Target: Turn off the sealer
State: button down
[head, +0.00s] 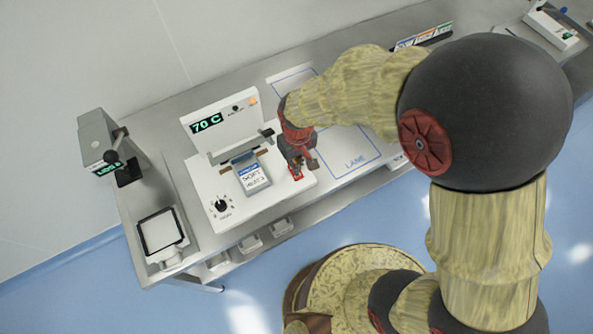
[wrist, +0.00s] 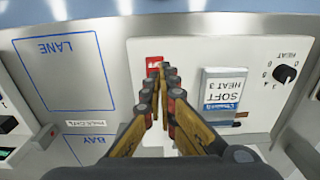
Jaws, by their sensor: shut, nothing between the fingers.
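The sealer (head: 209,187) is a white unit on the metal bench, with a raised back panel. Its display (head: 206,123) reads 70 C, and an orange light (head: 252,100) shows at the panel's upper right. A black heat knob (head: 221,206) is at its front left; it also shows in the wrist view (wrist: 285,74). A red switch (wrist: 154,63) is on the sealer's top face, partly hidden by my fingers. My gripper (head: 298,168) is shut and empty, its fingertips right at the red switch. In the wrist view my gripper (wrist: 161,73) overlaps the switch's edge; I cannot tell whether it touches.
A pouch labelled SOFT HEAT 3 (head: 254,178) lies on the sealer, left of my gripper. A blue-outlined LANE area (head: 352,157) is clear at right. A scale-like device (head: 161,231) and a display post (head: 99,141) stand at left.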

notch_tip(320, 180, up, 8)
jog(key=shift+p, duration=0.3)
jog(key=shift+f, duration=0.15)
dwell(0.3)
jog(key=s+d+r+m+t+b, duration=0.1)
jog(key=s+d+r+m+b, duration=0.1)
jog(key=d, duration=0.4)
jog(key=s+d+r+m+t+b, duration=0.2)
jog(key=s+d+r+b, duration=0.2)
jog(key=d, duration=0.3)
jog(key=s+d+r+m+t+b, duration=0.2)
jog(key=s+d+r+b, duration=0.2)
jog(key=d, duration=0.3)
jog(key=shift+d+b, duration=0.2)
jog(key=shift+b, duration=0.15)
